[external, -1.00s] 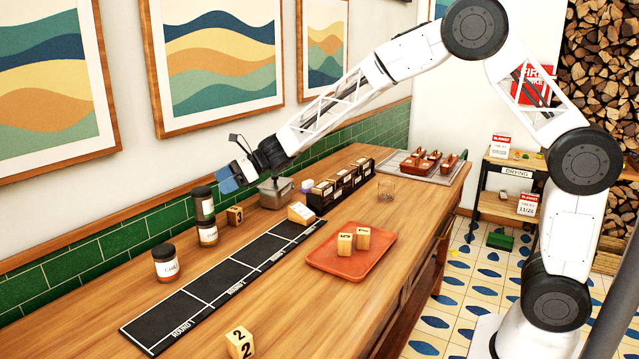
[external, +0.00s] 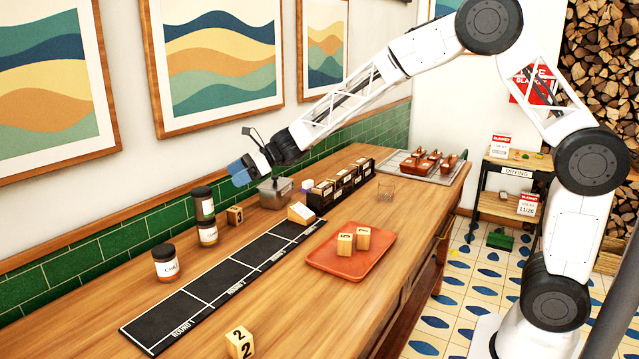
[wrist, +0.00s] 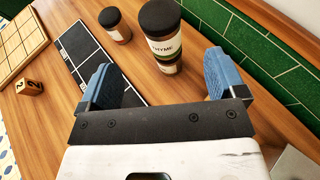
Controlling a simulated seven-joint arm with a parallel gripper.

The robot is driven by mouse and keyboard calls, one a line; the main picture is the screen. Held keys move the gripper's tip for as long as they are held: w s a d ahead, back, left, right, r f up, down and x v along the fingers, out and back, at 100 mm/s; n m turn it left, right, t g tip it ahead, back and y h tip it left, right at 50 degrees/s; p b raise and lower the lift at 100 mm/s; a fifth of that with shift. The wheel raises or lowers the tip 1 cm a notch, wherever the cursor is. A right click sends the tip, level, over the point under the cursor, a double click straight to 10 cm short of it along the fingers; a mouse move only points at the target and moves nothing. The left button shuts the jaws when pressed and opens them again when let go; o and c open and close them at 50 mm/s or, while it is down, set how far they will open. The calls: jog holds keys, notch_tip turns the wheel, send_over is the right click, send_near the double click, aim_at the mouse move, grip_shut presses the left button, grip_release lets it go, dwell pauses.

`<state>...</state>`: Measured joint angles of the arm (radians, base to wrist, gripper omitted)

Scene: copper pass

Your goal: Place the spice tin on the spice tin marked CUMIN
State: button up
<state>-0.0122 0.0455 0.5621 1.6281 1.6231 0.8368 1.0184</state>
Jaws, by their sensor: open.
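The THYME spice tin (wrist: 163,45), with a dark lid and green band, stands on top of another spice tin in the wrist view. In the external view the upper tin (external: 203,204) sits upright on the lower tin (external: 207,233), whose label I cannot read. A separate spice tin (external: 166,263) stands to the left on the counter; its label starts with C but is too small to read surely. It also shows in the wrist view (wrist: 114,24). My gripper (external: 238,174) is open and empty, apart from the stack, above and to its right.
A black ROUND board (external: 215,290) lies in front of the tins. An orange tray (external: 350,263) holds two blocks. The tiled wall (external: 90,248) is close behind.

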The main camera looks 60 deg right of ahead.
jog(key=s+d+r+n+g+h, duration=0.1)
jog(key=s+r+n, duration=0.25)
jog(key=s, duration=0.65)
jog(key=s+d+r+n+g+h, duration=0.2)
jog(key=s+n, duration=0.3)
jog(key=s, duration=0.4)
jog(key=s+d+r+n+g+h, duration=0.15)
jog(key=s+n, duration=0.35)
jog(key=s, duration=0.5)
jog(key=s+d+f+n+h, duration=0.1)
jog(key=s+d+n+h, duration=0.1)
jog(key=s, duration=0.7)
jog(key=s+d+f+n+h, duration=0.1)
jog(key=s+d+n, duration=0.3)
jog(key=s, duration=0.5)
jog(key=s+d+n+h, duration=0.3)
jog(key=s+d+n, duration=0.1)
jog(key=s, duration=0.6)
jog(key=shift+f+n+g+h, duration=0.35)
jog(key=shift+f+n+g, duration=0.1)
jog(key=shift+n, duration=0.3)
